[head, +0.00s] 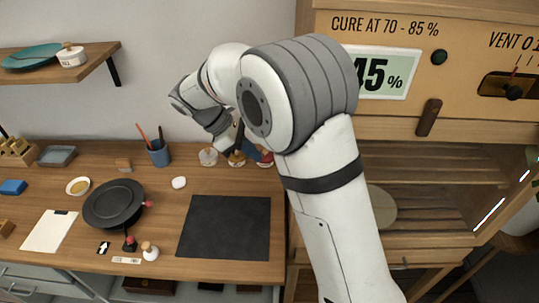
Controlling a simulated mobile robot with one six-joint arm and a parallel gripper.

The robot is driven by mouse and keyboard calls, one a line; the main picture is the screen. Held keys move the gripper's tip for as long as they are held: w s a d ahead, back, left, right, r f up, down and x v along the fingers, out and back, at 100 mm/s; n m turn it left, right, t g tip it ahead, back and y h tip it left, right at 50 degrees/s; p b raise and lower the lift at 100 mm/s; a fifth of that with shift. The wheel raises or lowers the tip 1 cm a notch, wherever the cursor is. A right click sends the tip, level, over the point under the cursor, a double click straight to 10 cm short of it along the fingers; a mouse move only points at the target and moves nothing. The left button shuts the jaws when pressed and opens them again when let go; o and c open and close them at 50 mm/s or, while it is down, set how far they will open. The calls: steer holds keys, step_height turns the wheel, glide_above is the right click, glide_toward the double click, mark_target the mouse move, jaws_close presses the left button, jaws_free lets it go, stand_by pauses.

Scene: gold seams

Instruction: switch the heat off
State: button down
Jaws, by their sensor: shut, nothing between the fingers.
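A black round plate-like device (115,205) stands on the left of the workbench, with a small red part (148,204) at its right edge. A small dark piece with a red top (129,243) stands in front of it, near a white label strip (126,260). I cannot tell which part is the heat switch. My gripper (238,143) is shut and empty, over the back of the bench by several small jars. My arm partly hides it.
A black mat (225,226) lies bare on the bench. A blue cup with tools (158,153) and a white-topped bottle (150,251) stand nearby. The cabinet (500,120) at right reads "CURE AT 70 - 85 %" and "45 %"; its vent slider (513,91) is partly cut off.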

steer(key=v, duration=0.7)
steer(key=shift+r, duration=0.3)
steer(key=shift+s+b, duration=0.1)
steer(key=shift+b, duration=0.2)
steer(key=shift+s+a+f+y+b, duration=0.15)
steer(key=shift+f+y+b, duration=0.25)
steer(key=shift+f+b, duration=0.55)
steer(key=shift+r, duration=0.25)
